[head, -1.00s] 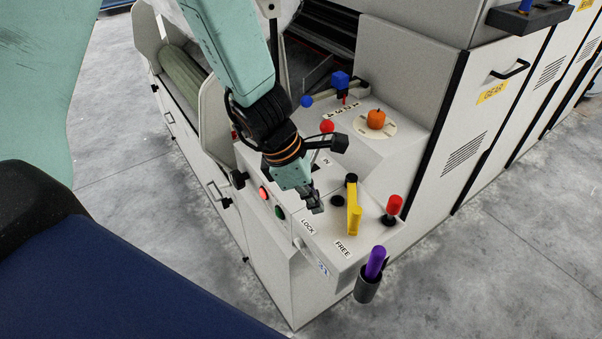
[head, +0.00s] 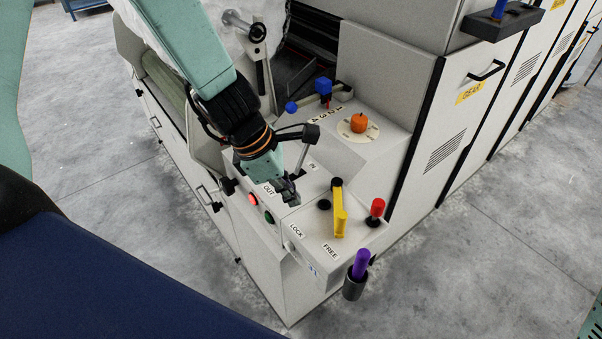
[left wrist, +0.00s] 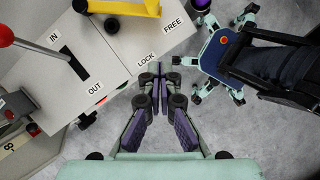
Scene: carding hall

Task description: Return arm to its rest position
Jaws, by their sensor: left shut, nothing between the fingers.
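My left gripper (head: 289,198) hangs over the front of the machine's control panel, beside the red and green buttons. Its fingers (left wrist: 155,85) are together and empty in the left wrist view. The yellow lever (head: 340,222) lies to its right, with its handle toward the FREE label (head: 330,252). It shows at the top of the left wrist view (left wrist: 125,8). The gripper appears apart from the lever; its height over the panel is hard to tell. My right gripper is in neither view.
A red-topped knob (head: 377,208), an orange knob (head: 359,123) and a blue knob (head: 323,86) stand on the panel. A purple handle (head: 361,262) sits in a dark cup at its front. Grey floor (head: 480,270) lies clear at right.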

